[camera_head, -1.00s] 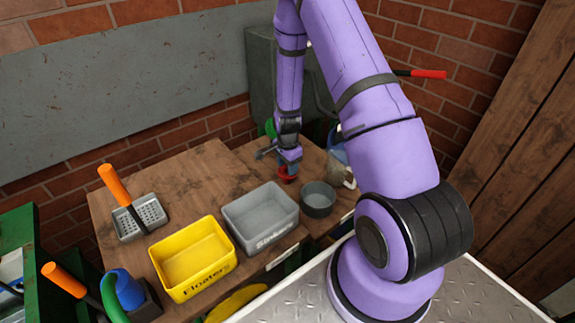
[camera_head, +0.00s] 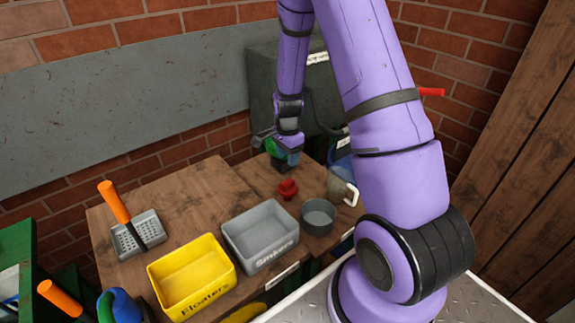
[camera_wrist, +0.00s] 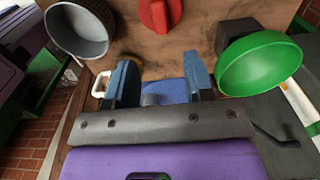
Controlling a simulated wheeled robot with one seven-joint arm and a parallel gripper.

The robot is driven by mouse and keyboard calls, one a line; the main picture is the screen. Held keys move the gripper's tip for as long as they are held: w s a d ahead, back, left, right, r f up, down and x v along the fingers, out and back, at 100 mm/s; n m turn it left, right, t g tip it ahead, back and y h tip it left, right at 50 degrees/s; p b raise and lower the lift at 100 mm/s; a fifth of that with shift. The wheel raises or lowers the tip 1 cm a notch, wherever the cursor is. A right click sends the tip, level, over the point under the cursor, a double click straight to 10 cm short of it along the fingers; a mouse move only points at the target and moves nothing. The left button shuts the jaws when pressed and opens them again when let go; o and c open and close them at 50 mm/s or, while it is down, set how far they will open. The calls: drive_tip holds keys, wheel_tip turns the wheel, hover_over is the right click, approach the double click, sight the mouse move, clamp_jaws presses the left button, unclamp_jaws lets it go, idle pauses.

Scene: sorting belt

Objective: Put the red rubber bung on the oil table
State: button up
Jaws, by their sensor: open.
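The red rubber bung (camera_head: 288,189) stands on the right-hand wooden table top (camera_head: 255,179), behind the grey bin and the round grey pot. It also shows at the top of the wrist view (camera_wrist: 158,14). My gripper (camera_head: 287,163) is beyond the bung and apart from it. In the wrist view its two blue fingers (camera_wrist: 160,82) are spread, with no object gripped between them. No label shows which table top is the oil table.
A grey bin (camera_head: 262,235) marked Sinkers, a yellow bin (camera_head: 190,276) marked Floaters and a round grey pot (camera_head: 318,216) stand along the front. A green bowl (camera_wrist: 259,66) and a mug (camera_head: 341,186) are near my gripper.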

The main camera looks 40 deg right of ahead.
drive_tip(key=s+a+r+n+t, duration=0.1)
drive_tip(key=s+a+r+n, duration=0.15)
drive_tip(key=r, duration=0.55)
drive_tip(key=s+a+r+n+t, duration=0.1)
drive_tip(key=s+a+r+n, duration=0.15)
drive_tip(key=r, duration=0.45)
drive_tip(key=s+a+r+n, duration=0.1)
drive_tip(key=a+r+n, duration=0.15)
drive_tip(key=r, duration=0.55)
drive_tip(key=s+a+r+n+t, duration=0.1)
drive_tip(key=s+r+n, duration=0.4)
drive_tip(key=s, duration=0.5)
drive_tip(key=s+a+r+n+t, duration=0.2)
drive_tip(key=s+a+r+n, duration=0.2)
drive_tip(key=s+r, duration=0.4)
drive_tip(key=s+n, duration=0.1)
drive_tip(key=s, duration=0.1)
drive_tip(key=shift+s+a, duration=0.35)
